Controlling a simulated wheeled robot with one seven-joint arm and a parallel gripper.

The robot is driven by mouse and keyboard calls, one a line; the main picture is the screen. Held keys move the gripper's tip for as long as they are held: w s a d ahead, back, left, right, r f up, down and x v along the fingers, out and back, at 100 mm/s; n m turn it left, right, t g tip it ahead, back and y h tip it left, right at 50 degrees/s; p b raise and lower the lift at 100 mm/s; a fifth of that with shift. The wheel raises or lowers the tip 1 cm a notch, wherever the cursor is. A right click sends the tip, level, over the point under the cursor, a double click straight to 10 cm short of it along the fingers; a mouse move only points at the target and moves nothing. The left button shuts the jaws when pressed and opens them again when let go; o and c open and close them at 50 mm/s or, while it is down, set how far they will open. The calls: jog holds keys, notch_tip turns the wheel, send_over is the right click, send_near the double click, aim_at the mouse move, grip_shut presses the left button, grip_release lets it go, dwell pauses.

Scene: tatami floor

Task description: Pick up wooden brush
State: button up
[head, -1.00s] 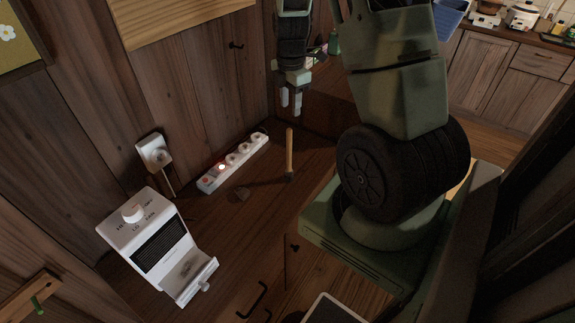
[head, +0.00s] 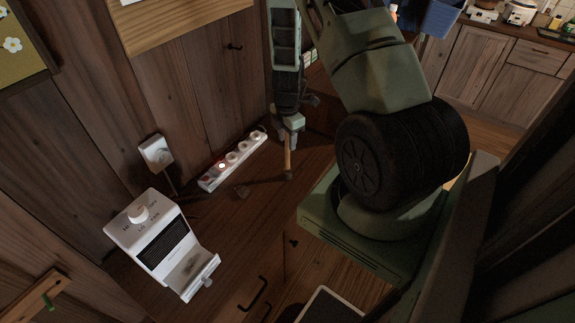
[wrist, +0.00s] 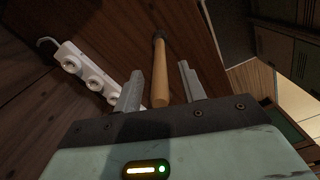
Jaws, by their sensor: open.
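The wooden brush (head: 288,160) stands upright on the wooden surface, its light wooden handle pointing up and its dark end at the bottom. In the wrist view the brush handle (wrist: 160,75) lies between the two fingers. My gripper (head: 288,138) is open, pointing down over the top of the handle. In the wrist view my gripper (wrist: 158,88) has one finger left of the handle and one right of it, with gaps on both sides. The head view partly hides the handle's top behind the fingers.
A white power strip (head: 232,161) with a lit red switch lies left of the brush, close to my gripper. A white dispenser-like device (head: 160,245) stands at the lower left. A wall socket (head: 156,153) is on the wooden wall. The surface right around the brush looks mostly clear.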

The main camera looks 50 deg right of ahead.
jog(key=shift+f, duration=0.45)
grip_shut()
jog(key=shift+r, duration=0.15)
